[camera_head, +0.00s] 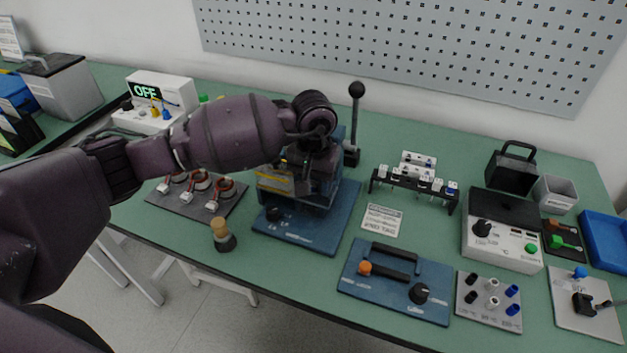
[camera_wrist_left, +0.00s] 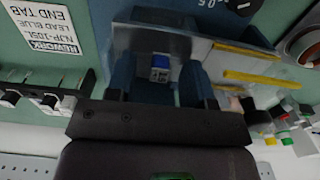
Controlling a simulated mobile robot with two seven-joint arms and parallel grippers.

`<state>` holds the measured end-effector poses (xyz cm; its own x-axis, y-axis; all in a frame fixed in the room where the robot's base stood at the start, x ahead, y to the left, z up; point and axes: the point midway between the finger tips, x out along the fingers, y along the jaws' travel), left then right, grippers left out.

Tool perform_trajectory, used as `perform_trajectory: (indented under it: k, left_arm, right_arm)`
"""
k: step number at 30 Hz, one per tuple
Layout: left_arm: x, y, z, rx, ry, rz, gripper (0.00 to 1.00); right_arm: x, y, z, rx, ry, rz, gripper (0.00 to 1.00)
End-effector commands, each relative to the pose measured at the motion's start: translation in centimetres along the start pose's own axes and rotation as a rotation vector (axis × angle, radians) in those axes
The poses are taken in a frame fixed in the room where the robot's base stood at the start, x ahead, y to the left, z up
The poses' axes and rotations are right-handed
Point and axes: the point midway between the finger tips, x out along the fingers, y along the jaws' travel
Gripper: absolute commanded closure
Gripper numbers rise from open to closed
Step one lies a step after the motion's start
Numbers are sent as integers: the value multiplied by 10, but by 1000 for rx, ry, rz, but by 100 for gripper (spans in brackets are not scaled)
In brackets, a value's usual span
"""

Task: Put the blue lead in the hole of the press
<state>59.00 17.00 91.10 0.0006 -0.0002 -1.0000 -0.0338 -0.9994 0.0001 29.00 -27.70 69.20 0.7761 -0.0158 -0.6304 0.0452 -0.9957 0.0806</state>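The blue press (camera_head: 303,223) stands on a blue base in the middle of the bench, with a black-knobbed lever (camera_head: 356,92) behind it. My left gripper (camera_head: 303,165) is at the top of the press, and my arm covers part of it. In the left wrist view, the two fingers of my left gripper (camera_wrist_left: 158,80) stand apart. The small blue-and-white lead (camera_wrist_left: 160,66) shows between them, with visible gaps on both sides. It is against the press; whether it sits in the hole cannot be made out. My right gripper is not in view.
A black rack (camera_head: 415,191) with several white leads stands right of the press, near a printed card (camera_head: 382,221). A blue panel with handles (camera_head: 395,283) lies in front. Copper-wound parts on a dark plate (camera_head: 197,207) and a wooden-handled tool (camera_head: 222,235) are at left.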

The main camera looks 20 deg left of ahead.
Motion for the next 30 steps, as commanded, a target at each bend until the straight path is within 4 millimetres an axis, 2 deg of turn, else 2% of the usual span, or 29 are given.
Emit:
perform_trajectory:
  k: [11, 14, 16, 18, 21, 30]
  left_arm:
    - [0, 0, 0, 0, 0, 0, 52]
    - [0, 0, 0, 0, 0, 0, 52]
    - [0, 0, 0, 0, 0, 0, 52]
    - [-19, 0, -1, 1, 6, -2, 52]
    - [-40, 0, -1, 1, 6, -1, 52]
    - [-90, 0, 0, 1, 3, 0, 52]
  right_arm:
    - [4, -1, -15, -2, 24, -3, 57]
    - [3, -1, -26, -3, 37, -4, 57]
    - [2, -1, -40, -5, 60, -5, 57]
    - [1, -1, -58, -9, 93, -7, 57]
    - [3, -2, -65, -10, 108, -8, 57]
    - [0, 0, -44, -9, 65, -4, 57]
